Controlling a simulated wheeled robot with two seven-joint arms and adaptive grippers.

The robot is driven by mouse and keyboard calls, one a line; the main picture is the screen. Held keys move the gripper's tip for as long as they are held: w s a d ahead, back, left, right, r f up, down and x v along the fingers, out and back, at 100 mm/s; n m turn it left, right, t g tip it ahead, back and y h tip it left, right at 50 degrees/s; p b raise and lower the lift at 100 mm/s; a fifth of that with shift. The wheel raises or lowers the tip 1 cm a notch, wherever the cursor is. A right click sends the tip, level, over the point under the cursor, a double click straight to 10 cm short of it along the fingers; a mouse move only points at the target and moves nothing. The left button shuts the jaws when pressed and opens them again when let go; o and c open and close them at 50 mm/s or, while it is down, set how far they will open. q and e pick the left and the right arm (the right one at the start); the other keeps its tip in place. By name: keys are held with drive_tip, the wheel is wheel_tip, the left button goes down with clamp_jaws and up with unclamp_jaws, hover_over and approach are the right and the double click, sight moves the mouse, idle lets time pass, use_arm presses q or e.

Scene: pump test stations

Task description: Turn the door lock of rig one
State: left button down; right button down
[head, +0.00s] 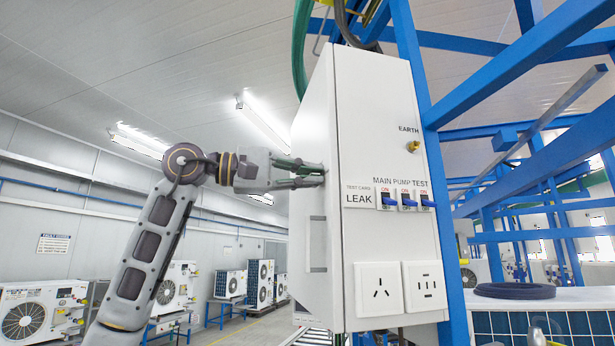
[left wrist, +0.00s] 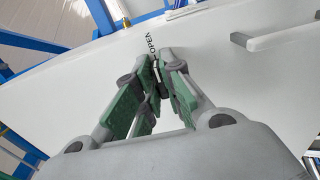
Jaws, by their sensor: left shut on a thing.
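The rig's white box (head: 385,270) stands in the middle of the head view, with its labelled front panel to the right and its door side to the left. My left gripper (head: 318,175) reaches in from the left to the upper part of that side. In the left wrist view, my left gripper (left wrist: 158,85) is shut on the small dark door lock (left wrist: 158,74), mostly hidden between the green fingertips. The word OPEN (left wrist: 151,43) is printed beside the lock on the white door (left wrist: 70,85). My right gripper does not show.
A pale handle (left wrist: 285,36) sticks out from the door. The front panel has blue switches (head: 408,204), two sockets (head: 379,289) and a brass earth terminal (head: 413,146). A blue frame (head: 430,120) rises right of the box. Outdoor fan units (head: 40,310) stand at the left.

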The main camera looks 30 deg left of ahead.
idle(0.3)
use_arm(q)
drive_tip(key=c, duration=1.5)
unclamp_jaws()
drive_tip(key=shift+c, duration=0.2)
drive_tip(key=v, duration=1.2)
drive_tip(key=shift+d, duration=0.1)
